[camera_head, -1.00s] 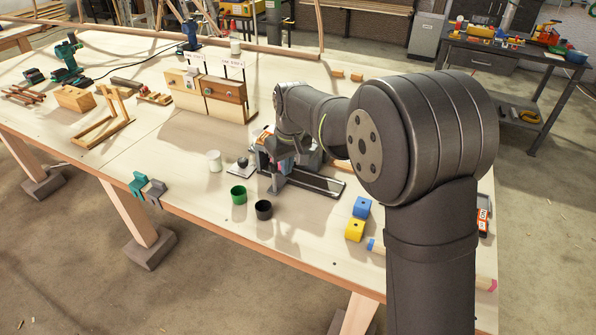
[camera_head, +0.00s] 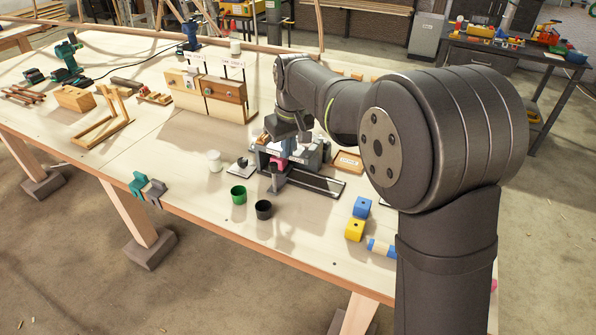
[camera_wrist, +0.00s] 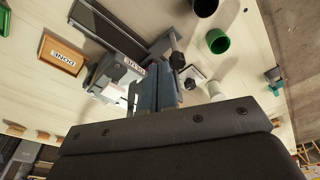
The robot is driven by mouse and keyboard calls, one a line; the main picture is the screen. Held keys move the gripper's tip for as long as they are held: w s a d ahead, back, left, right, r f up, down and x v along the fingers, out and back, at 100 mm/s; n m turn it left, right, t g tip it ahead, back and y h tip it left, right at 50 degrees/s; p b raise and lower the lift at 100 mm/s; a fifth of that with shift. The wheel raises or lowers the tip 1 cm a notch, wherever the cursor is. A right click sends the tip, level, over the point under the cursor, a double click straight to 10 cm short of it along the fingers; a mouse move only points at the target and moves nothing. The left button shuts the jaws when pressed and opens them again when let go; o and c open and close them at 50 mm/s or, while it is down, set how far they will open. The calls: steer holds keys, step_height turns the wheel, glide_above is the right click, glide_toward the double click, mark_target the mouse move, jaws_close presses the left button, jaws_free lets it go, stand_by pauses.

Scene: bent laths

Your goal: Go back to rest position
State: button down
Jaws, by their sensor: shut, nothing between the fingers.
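My gripper (camera_wrist: 154,92) is shut and empty in the wrist view, its two fingers together above the grey fixture. In the head view, my gripper's fingertips are hard to make out against the fixture behind them. The grey fixture with a long dark rail (camera_head: 316,182) stands on the bench below my gripper; the rail also shows in the wrist view (camera_wrist: 108,30). A small pink piece (camera_head: 277,163) shows at the fixture. I cannot tell from the pictures whether my fingers touch anything.
A wooden tray marked DONE (camera_head: 347,161) lies right of the fixture. A green cup (camera_head: 238,195) and a black cup (camera_head: 263,210) stand in front, with a white jar (camera_head: 214,161) to the left. Blue (camera_head: 362,207) and yellow (camera_head: 355,229) blocks sit near my arm. Wooden boxes (camera_head: 225,98) stand behind.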

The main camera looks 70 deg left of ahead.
stand_by(0.3)
steer(key=f, duration=0.6)
steer(key=shift+s+a, duration=0.3)
steer(key=shift+a, duration=0.05)
step_height(320, 180, up, 6)
step_height(320, 180, down, 6)
steer(key=w+d, duration=0.5)
steer(key=shift+w+d+r, duration=0.15)
steer(key=shift+d+r, duration=0.05)
steer(key=shift+r, duration=0.15)
